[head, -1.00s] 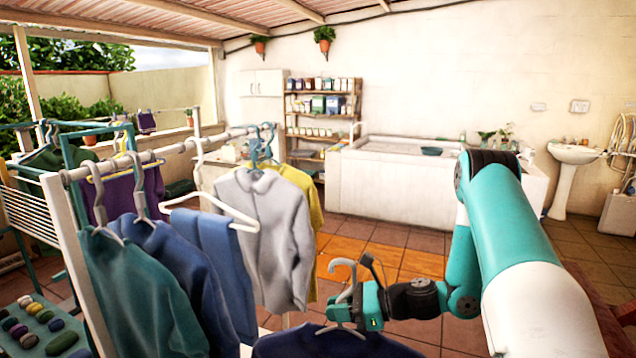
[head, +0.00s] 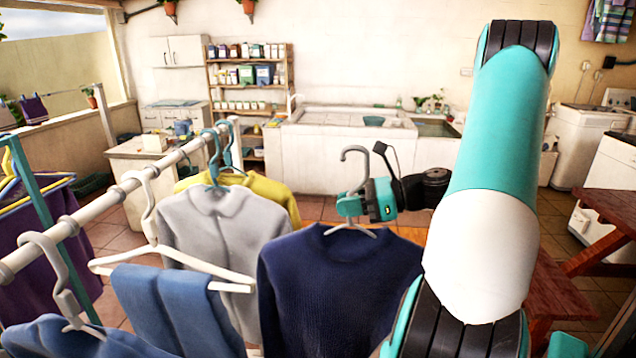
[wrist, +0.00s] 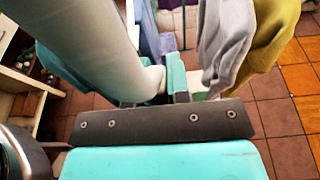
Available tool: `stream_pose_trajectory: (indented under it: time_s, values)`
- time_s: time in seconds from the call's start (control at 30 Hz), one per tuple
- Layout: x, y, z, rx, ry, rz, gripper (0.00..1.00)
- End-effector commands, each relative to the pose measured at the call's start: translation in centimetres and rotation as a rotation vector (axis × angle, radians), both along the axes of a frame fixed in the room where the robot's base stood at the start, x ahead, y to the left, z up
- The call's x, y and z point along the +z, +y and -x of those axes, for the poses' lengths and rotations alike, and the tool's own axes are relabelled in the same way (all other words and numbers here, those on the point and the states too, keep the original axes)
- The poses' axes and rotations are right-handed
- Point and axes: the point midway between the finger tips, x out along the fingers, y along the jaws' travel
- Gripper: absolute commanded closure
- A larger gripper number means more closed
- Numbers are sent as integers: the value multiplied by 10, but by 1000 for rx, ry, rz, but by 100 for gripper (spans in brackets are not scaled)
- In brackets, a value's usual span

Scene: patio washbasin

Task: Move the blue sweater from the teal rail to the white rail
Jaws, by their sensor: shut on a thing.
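The navy blue sweater (head: 335,285) hangs on a grey hanger (head: 354,160) in the head view. My gripper (head: 350,205) is shut on that hanger just below its hook, and the sweater hangs free beneath it. The hook is apart from any rail. The white rail (head: 105,198) runs diagonally at the left, with my gripper to the right of its far end. In the wrist view the jaws (wrist: 165,85) close around a pale hanger part; the sweater cannot be made out there. A teal frame (head: 40,215) stands at the left edge; I cannot tell whether it is the teal rail.
The white rail holds a grey shirt (head: 210,225), a yellow garment (head: 268,196) behind it, folded blue trousers (head: 165,305) on a white hanger and another blue garment (head: 60,338) in front. A wooden bench (head: 610,215) stands at the right. A white basin counter (head: 330,160) is behind.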

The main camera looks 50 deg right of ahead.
Motion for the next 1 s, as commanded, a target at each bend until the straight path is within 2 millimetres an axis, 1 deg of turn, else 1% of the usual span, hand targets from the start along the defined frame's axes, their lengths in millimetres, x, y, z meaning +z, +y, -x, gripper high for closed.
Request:
stream_pose_trajectory:
  time_s: [0.03, 0.1, 0.37, 0.57, 0.67, 0.77, 1.0]
  values:
    - [4, -1, 2, -6, -2, 1, 100]
    - [6, -2, 4, -8, -1, 0, 100]
    - [6, -3, 5, -10, -2, 0, 100]
    - [7, 0, 0, -7, -3, -1, 100]
    - [7, 7, -9, -4, -3, -2, 100]
    - [7, 17, -23, -1, -2, -3, 100]
    - [6, 41, -59, -1, -1, -2, 100]
